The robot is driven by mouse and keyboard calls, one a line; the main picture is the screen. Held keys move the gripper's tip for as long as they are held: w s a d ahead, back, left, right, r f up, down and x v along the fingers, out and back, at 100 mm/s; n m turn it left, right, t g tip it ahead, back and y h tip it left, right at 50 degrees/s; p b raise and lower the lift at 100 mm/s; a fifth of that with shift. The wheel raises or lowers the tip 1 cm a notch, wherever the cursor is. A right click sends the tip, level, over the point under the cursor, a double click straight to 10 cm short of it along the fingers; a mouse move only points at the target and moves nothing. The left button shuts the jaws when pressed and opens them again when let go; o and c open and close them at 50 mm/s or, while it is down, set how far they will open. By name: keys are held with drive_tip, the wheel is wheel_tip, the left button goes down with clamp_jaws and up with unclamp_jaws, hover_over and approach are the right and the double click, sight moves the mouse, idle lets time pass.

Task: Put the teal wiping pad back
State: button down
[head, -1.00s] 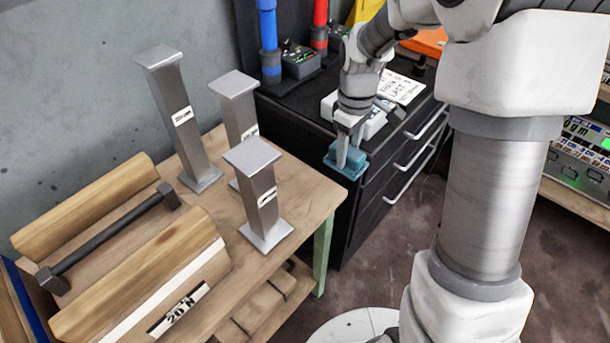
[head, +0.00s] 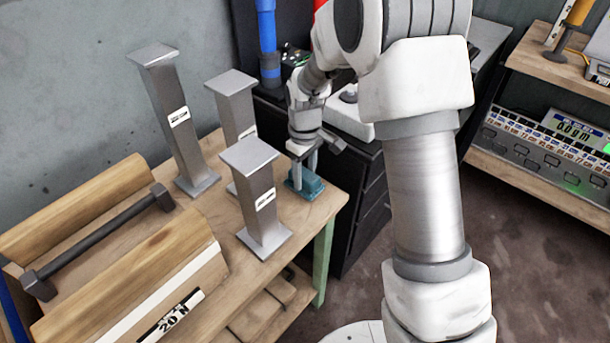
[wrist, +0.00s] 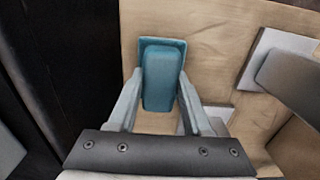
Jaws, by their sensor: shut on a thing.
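The teal wiping pad (head: 305,184) is at the right end of the wooden table (head: 318,207), near the edge beside the black cabinet. My gripper (head: 305,172) is shut on the pad's raised grip from above. In the wrist view the teal pad (wrist: 160,78) sits between the two fingers (wrist: 158,92), with its flat base showing behind the grip. The pad is over the bare wood; I cannot tell whether it touches the tabletop or hangs just above it.
Several grey metal posts stand on the table; the short one (head: 257,195) is just left of the pad. A dark bar (head: 100,240) rests between wooden blocks further left. The black cabinet (head: 362,200) rises at the right, and a shelf (head: 545,180) holds instruments beyond.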

sight(306, 174)
drive_tip(key=shift+f, duration=0.15)
drive_tip(key=shift+c, duration=1.6)
unclamp_jaws()
wheel_tip(306, 174, up, 13)
drive_tip(key=p, duration=0.3)
drive_tip(key=s+d+r+m+t, duration=0.35)
drive_tip(key=s+d+r, duration=0.25)
drive_tip(key=s+r, duration=0.5)
drive_tip(key=s+d+r+m+t, duration=0.1)
drive_tip(key=s+d+m, duration=0.1)
drive_tip(key=s, duration=0.4)
drive_tip(key=s+d+r+m+t, duration=0.1)
drive_tip(key=s+d+m, duration=0.1)
drive_tip(key=s, duration=0.5)
drive_tip(key=shift+s+m, duration=0.15)
drive_tip(key=shift+m, duration=0.6)
